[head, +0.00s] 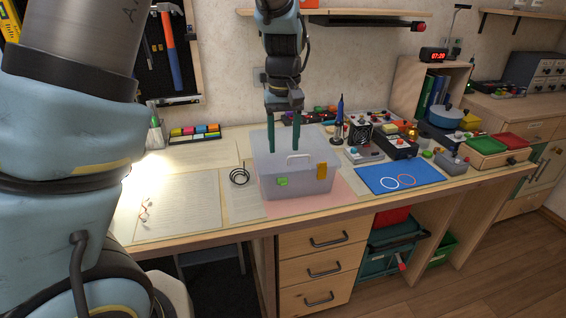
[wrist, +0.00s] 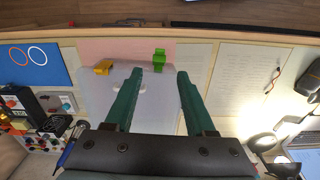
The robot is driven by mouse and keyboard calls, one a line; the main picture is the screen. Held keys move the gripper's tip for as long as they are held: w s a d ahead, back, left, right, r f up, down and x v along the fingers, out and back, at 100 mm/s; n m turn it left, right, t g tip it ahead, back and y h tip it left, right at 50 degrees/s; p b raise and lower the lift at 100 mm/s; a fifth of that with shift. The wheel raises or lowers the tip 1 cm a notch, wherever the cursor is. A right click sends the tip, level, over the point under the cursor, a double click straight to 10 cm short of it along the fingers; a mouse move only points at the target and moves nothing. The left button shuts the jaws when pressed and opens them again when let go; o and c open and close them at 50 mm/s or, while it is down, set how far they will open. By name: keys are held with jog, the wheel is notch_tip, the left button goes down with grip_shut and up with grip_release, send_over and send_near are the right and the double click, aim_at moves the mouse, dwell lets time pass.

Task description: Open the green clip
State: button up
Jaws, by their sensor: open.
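The green clip (head: 282,181) is on the front face of a translucent grey lidded box (head: 262,180), low and left of the middle. An orange clip (head: 321,171) is on the same face at the right. In the wrist view the green clip (wrist: 159,58) shows ahead between the fingertips, and the orange clip (wrist: 103,66) is to its left. My gripper (head: 284,150) is above the box, fingers pointing down, open with nothing between the green fingers. In the wrist view my gripper (wrist: 156,75) lies over the box lid, apart from the green clip.
The box has a white handle (head: 299,158) on top and stands on a pink mat (head: 338,189). A blue mat (head: 400,177) with two rings lies to the right. Small devices (head: 398,143) crowd the bench behind. Papers (head: 180,203) cover the left side.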

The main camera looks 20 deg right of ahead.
aim_at(284, 183)
notch_tip(284, 183, down, 11)
jog(key=shift+r+p, duration=0.1)
jog(key=shift+p, duration=0.8)
grip_shut()
